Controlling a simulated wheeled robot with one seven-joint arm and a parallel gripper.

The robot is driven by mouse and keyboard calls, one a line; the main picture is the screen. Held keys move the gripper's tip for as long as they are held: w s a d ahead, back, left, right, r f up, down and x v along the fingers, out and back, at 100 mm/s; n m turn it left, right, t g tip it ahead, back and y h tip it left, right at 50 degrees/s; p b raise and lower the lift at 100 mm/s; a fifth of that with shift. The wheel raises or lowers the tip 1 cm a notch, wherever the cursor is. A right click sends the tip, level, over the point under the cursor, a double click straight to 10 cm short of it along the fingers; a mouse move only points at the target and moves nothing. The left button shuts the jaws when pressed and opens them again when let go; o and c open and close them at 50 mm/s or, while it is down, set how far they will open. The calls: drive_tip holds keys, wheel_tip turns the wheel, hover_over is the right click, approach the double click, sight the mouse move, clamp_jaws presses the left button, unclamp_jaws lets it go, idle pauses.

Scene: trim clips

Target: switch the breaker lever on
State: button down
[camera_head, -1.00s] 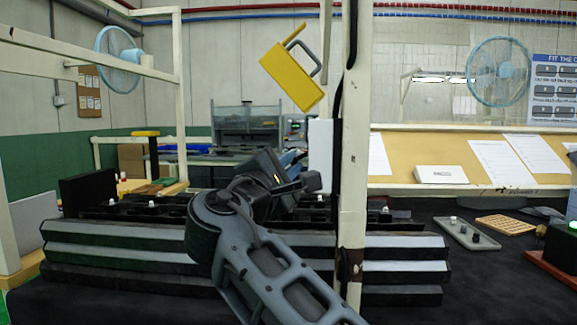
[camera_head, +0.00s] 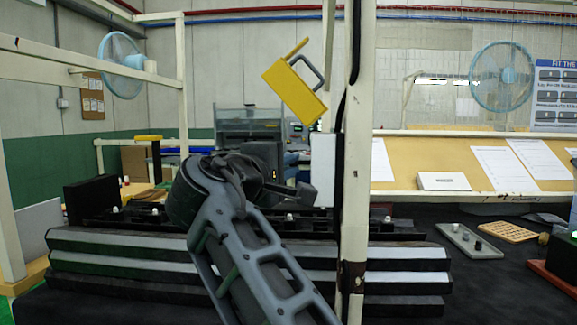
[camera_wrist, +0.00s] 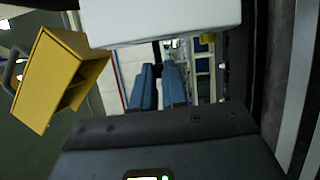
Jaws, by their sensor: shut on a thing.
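A white box (camera_head: 323,170) is fixed at the left side of the upright post, and its pale underside fills the top of the wrist view (camera_wrist: 160,20). My gripper (camera_head: 298,194) is at the lower left of this box, its dark end close to the box's bottom corner. The gripper is shut on a dark piece there, which I take for the breaker lever. The lever's outline and setting are hard to make out against the dark gripper.
The cream post (camera_head: 355,140) stands just right of my gripper. A tilted yellow box (camera_head: 295,92) hangs above it and shows at left in the wrist view (camera_wrist: 52,85). Stacked dark rails (camera_head: 110,250) lie on the bench below. The dark bench at right holds a grey plate (camera_head: 470,240).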

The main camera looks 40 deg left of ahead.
drive_tip(key=shift+w+d+r+m+g+p, duration=0.1)
drive_tip(key=shift+r+m+g+p, duration=0.35)
drive_tip(key=shift+m, duration=0.4)
drive_tip(key=shift+w+d+r+m+g+p, duration=0.1)
drive_tip(key=shift+r+m+g+p, duration=0.4)
drive_tip(key=shift+m, duration=0.4)
drive_tip(key=shift+d+r+m+g+p, duration=0.1)
drive_tip(key=shift+r+m+g+p, duration=0.2)
drive_tip(key=shift+m+p, duration=0.45)
drive_tip(key=c, duration=1.4)
unclamp_jaws()
drive_tip(key=shift+r, duration=0.15)
drive_tip(key=shift+c, duration=0.2)
drive_tip(key=shift+s, duration=0.1)
drive_tip(key=b+v, duration=0.1)
drive_tip(key=v, duration=0.6)
drive_tip(key=shift+s+d, duration=0.2)
drive_tip(key=shift+s, duration=0.1)
